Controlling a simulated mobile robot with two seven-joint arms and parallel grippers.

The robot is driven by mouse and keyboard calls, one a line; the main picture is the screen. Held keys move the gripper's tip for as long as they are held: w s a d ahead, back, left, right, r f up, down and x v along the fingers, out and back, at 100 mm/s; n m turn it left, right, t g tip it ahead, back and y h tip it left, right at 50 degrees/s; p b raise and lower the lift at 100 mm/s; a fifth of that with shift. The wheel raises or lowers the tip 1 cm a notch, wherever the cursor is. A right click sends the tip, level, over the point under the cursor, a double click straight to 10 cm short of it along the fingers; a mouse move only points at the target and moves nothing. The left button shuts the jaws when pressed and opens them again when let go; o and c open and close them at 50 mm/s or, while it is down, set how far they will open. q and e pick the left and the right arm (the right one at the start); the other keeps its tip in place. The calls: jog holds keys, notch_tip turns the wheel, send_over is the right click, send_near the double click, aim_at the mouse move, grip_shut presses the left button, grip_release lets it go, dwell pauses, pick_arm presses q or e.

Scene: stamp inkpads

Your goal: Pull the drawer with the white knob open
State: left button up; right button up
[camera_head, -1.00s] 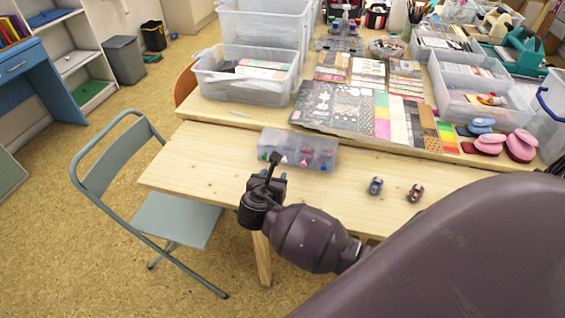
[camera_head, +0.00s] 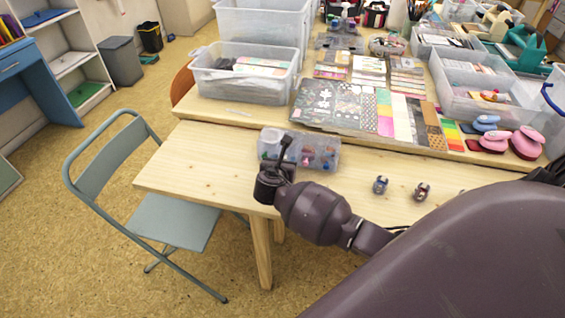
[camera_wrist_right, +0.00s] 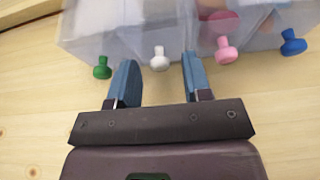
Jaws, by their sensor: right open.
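A small clear drawer box (camera_head: 322,150) stands on the wooden table in the head view, partly hidden by my right arm. In the right wrist view its drawer fronts carry a green knob (camera_wrist_right: 102,68), a white knob (camera_wrist_right: 159,58), a pink knob (camera_wrist_right: 226,50) and a blue knob (camera_wrist_right: 292,42). My right gripper (camera_wrist_right: 157,72) is open, with its blue fingers on either side of the white knob and not closed on it. In the head view the right gripper (camera_head: 273,172) is at the front of the box, its fingertips mostly hidden. My left gripper is not in view.
Two small stamp-like items (camera_head: 381,185) stand on the table to the right of the box. Patterned paper sheets (camera_head: 345,106) and a large clear bin (camera_head: 245,80) lie behind. A folding chair (camera_head: 170,220) stands at the left. The table's front left is bare.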

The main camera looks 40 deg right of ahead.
jog(key=c, duration=0.7)
grip_shut()
jog(key=shift+s+a+r+p, duration=0.2)
jog(key=shift+s+a+p, duration=0.1)
jog(key=shift+p, duration=0.1)
jog(key=s+a+p, duration=0.2)
jog(key=a+p, duration=0.1)
jog(key=shift+s+a+r, duration=0.1)
jog(key=shift+s, duration=0.2)
jog(key=shift+s+a+p, duration=0.4)
jog(key=shift+a, duration=0.05)
jog(key=shift+s+f, duration=0.1)
jog(key=shift+f, duration=0.2)
jog(key=o, duration=0.6)
grip_release()
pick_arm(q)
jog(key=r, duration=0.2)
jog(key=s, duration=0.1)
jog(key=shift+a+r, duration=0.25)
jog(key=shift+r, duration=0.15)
pick_arm(e)
jog(key=shift+o, duration=0.5)
